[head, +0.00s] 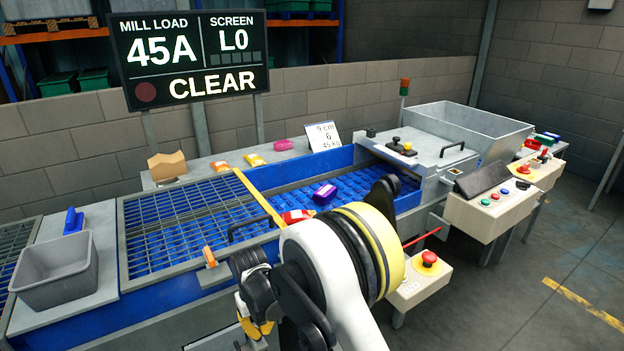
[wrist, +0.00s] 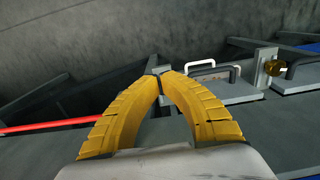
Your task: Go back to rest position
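My gripper (wrist: 160,74) shows in the wrist view with its two yellow fingers curving in until the tips meet. Nothing shows between them. In the head view its yellow fingers (head: 256,328) are low in the middle, in front of the machine's side, partly hidden by my own arm. My arm is folded across the lower middle of that view.
A blue conveyor (head: 350,190) carries a purple pack (head: 324,193) and a red and yellow pack (head: 297,216). A grey bin (head: 57,274) stands at left. A red stop button box (head: 420,280) and a control panel (head: 500,205) are at right. Floor (head: 560,260) is clear at right.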

